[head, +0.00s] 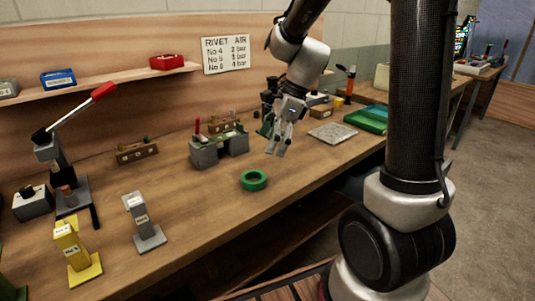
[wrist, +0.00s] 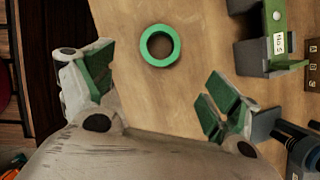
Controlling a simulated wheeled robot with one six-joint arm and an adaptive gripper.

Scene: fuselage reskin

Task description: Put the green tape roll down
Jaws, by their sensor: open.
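The green tape roll (head: 254,180) lies flat on the wooden workbench (head: 200,222), near its front edge in the head view. It also shows at the top of the wrist view (wrist: 160,29), apart from both fingers. My gripper (head: 276,150) is above the bench, to the right of the roll and a little farther back. Its two green-padded fingers are spread wide in the wrist view (wrist: 155,92), with only bare bench between them. My gripper is open and empty.
A grey fixture block (head: 219,149) stands behind the roll. A grey stand (head: 144,224) and a yellow stand (head: 77,254) are to the left. A speckled plate (head: 333,133) and green trays (head: 372,119) lie to the right. Bench around the roll is clear.

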